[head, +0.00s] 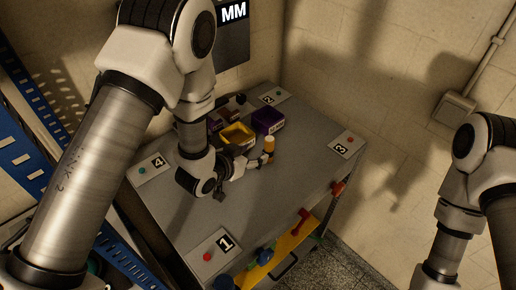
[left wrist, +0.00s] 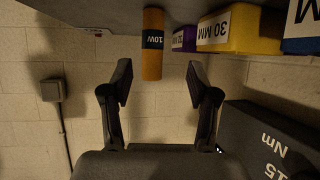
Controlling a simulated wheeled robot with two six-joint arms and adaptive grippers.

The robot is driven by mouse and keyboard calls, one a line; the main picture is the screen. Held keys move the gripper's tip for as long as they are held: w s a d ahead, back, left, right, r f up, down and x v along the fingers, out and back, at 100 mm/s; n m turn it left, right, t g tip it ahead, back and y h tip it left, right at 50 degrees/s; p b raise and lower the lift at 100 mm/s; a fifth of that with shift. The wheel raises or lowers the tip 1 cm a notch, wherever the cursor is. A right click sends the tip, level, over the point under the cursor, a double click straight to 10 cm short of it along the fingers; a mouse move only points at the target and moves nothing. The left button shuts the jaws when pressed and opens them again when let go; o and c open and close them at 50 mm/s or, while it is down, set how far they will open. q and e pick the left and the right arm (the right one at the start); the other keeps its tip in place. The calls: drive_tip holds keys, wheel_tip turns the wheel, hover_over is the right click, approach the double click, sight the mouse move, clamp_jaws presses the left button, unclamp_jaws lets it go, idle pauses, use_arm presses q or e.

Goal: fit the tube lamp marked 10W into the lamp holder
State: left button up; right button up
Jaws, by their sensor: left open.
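The tube lamp marked 10W (left wrist: 152,62) is an orange cylinder with a dark label band. It stands upright on the grey table top, and in the head view (head: 269,146) it shows a white upper end. My left gripper (head: 257,162) is open and low over the table, right beside the tube. In the left wrist view the two fingers (left wrist: 160,72) lie on either side of the tube, with gaps on both sides; nothing is held. I cannot make out the lamp holder in either view. My right gripper is out of view; only part of that arm shows.
A yellow box (head: 237,133) marked 30 MM and a purple box (head: 268,121) stand behind the tube. Number plates 1 (head: 224,243), 2 (head: 268,99), 3 (head: 342,149) and 4 (head: 157,163) mark the table corners. The table's front right is clear.

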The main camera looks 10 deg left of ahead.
sight(268, 149)
use_arm(q)
drive_tip(key=w+d+p, duration=0.1)
drive_tip(key=w+d+f, duration=0.1)
drive_tip(key=w, duration=0.1)
drive_tip(key=w+d+f+p, duration=0.1)
drive_tip(key=w, duration=0.1)
drive_tip(key=shift+w+d+p, duration=0.15)
drive_tip(key=shift+d+p, duration=0.15)
drive_tip(key=shift+d, duration=0.1)
drive_tip(key=shift+w+a+f, duration=0.25)
drive_tip(key=shift+w+f, duration=0.1)
drive_tip(key=shift+f, duration=0.05)
drive_tip(key=shift+d, duration=0.1)
drive_tip(key=shift+c, duration=0.7)
drive_tip(key=shift+d, duration=0.15)
drive_tip(key=c, duration=0.6)
clamp_jaws()
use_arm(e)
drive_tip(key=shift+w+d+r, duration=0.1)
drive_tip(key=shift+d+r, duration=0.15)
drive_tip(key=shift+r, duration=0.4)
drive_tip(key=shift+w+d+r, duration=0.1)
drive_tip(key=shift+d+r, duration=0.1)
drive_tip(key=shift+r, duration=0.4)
